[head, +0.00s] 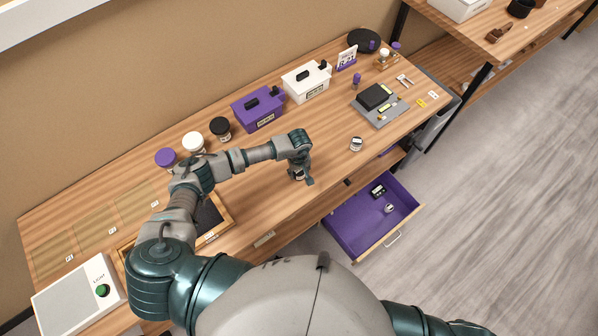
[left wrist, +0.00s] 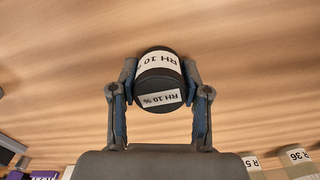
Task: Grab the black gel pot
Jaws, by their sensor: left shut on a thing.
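A small black pot (left wrist: 160,80) with white "RH 10 %" labels on its top and side sits between the two fingers of my left gripper (left wrist: 160,94) in the left wrist view. The fingers press on it from both sides. In the head view my left gripper (head: 301,178) is low over the middle of the table, and the pot is mostly hidden by the fingers. I cannot tell whether the pot touches the table. My right gripper is not in view; only part of my right arm shows at the bottom.
An open purple drawer (head: 350,228) juts out below the table's front edge, with small items inside. A small labelled pot (head: 356,144) stands right of my gripper. Purple (head: 257,117) and white (head: 306,90) boxes and lidded jars (head: 219,126) line the back. A grey tray (head: 379,118) lies further right.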

